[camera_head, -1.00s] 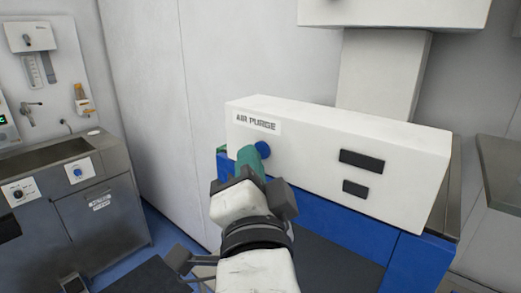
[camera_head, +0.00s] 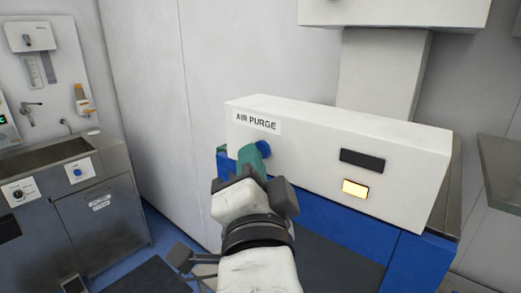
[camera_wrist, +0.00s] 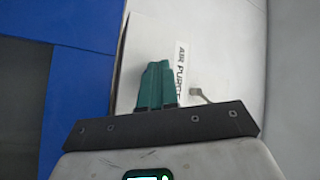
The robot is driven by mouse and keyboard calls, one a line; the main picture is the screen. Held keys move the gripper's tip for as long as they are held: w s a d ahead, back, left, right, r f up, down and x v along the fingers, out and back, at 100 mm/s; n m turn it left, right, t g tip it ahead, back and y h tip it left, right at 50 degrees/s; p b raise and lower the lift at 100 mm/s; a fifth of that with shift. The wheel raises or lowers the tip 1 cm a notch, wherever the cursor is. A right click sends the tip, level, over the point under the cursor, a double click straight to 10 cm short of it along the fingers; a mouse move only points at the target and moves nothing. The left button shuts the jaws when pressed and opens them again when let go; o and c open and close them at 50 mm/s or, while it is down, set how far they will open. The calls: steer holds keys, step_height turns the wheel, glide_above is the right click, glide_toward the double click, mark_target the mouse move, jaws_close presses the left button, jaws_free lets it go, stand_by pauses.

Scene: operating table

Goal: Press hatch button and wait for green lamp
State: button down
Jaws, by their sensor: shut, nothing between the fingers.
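A white panel box labelled AIR PURGE (camera_head: 300,118) sits on a blue base in the head view. Its round blue button (camera_head: 263,148) shows just beyond my gripper (camera_head: 249,153). My gripper's teal fingers are shut and empty, with the tips at or very near the button; I cannot tell whether they touch it. The lower lamp (camera_head: 355,188) on the box glows amber. The upper lamp (camera_head: 361,160) is dark. In the wrist view my shut fingers (camera_wrist: 157,75) point at the white panel beside the label (camera_wrist: 181,70). The button is hidden there.
A steel sink unit (camera_head: 75,195) with a knob and another blue button (camera_head: 77,172) stands at the left. A steel shelf (camera_head: 503,170) juts in at the right. A white wall (camera_head: 170,100) stands behind the box's left end.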

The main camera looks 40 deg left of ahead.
steer(key=shift+s, duration=0.55)
steer(key=shift+s, duration=0.15)
steer(key=shift+s+a+b, duration=0.2)
steer(key=shift+s+b, duration=0.6)
steer(key=shift+s, duration=1.55)
steer(key=shift+f, duration=0.1)
